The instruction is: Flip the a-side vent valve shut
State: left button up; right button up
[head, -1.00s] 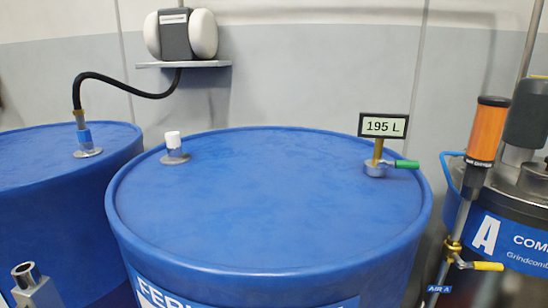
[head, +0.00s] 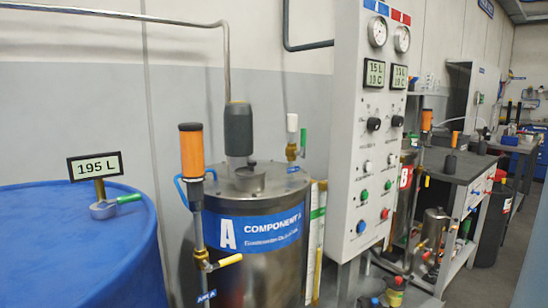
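The steel tank labelled COMPONENT A (head: 262,270) stands in the middle of the head view. On the right of its lid is a small brass valve (head: 291,152) with a white cap on top and a short green lever (head: 303,138). The lever looks upright beside the valve body; its exact setting is too small to tell. I cannot read a vent label on it. A yellow-handled valve (head: 228,261) sits on the pipe tagged AIR A, at the tank's left front. Neither of my grippers is in view.
A blue drum (head: 110,265) with a green-handled fitting and a 195 L display (head: 95,167) stands at left. An orange-topped unit (head: 191,148) rises before the tank. A tall control panel (head: 366,205) stands close at its right. Benches (head: 470,170) lie farther back.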

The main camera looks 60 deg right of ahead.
aim_at(303, 131)
jog(key=k+l+z, duration=0.1)
jog(key=z, duration=0.25)
jog(key=k+l+z, duration=0.1)
jog(key=z, duration=0.3)
jog(key=k+l+z, duration=0.1)
jog(key=l+z, duration=0.25)
jog(key=j+z, duration=0.1)
jog(key=z, duration=0.4)
